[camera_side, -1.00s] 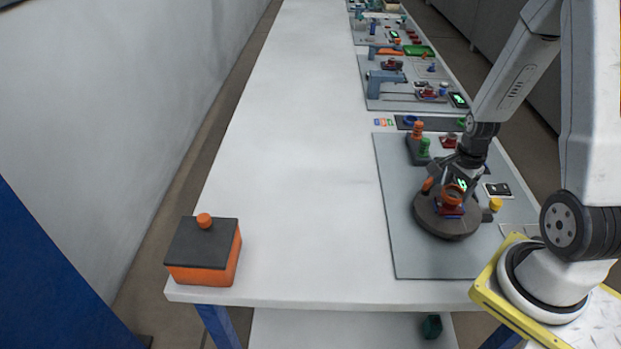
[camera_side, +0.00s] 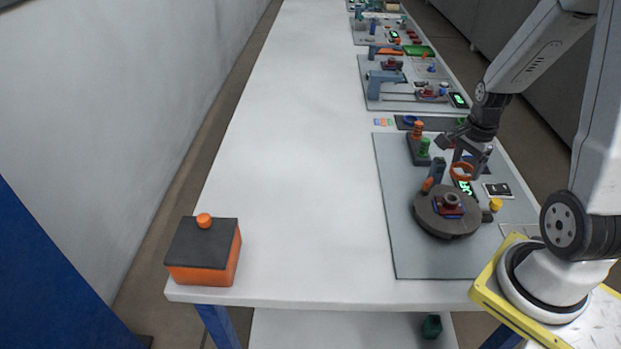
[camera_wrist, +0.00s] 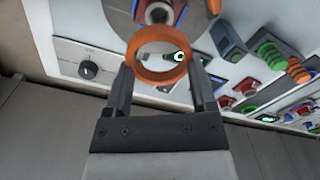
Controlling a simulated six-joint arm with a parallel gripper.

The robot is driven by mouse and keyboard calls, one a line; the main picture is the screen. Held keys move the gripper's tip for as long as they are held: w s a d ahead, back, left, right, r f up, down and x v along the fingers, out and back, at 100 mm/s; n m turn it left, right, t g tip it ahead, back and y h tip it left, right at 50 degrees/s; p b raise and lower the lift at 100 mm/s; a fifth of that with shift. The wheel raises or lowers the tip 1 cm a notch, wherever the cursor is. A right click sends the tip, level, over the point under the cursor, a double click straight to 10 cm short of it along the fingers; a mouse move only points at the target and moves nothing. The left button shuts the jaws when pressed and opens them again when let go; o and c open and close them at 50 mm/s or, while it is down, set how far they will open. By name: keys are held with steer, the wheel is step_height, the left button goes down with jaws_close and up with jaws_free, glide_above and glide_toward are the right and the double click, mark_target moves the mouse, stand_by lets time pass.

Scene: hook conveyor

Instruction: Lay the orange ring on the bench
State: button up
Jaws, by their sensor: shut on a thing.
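The orange ring (camera_side: 462,171) is between the fingers of my gripper (camera_side: 466,166), which is shut on it. In the side view the ring hangs above the grey mat, behind the round dark turntable (camera_side: 433,222). The wrist view shows the orange ring (camera_wrist: 157,63) between the two dark fingertips of my gripper (camera_wrist: 157,75), with open space seen through its middle. The bench (camera_side: 290,170) is a long white table; its wide bare part lies left of the grey mat.
A dark red part (camera_side: 451,202) sits on the turntable. A rack with orange and green rings (camera_side: 418,145) stands behind it. A yellow knob (camera_side: 495,204) is at its right. An orange box with a dark lid (camera_side: 203,252) stands at the bench's front left corner.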

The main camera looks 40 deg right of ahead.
steer(key=shift+r, duration=0.25)
stand_by(0.4)
steer(key=shift+r, duration=0.35)
steer(key=shift+r, duration=0.35)
steer(key=shift+r, duration=0.7)
steer(key=shift+r, duration=0.35)
steer(key=shift+w+d, duration=0.1)
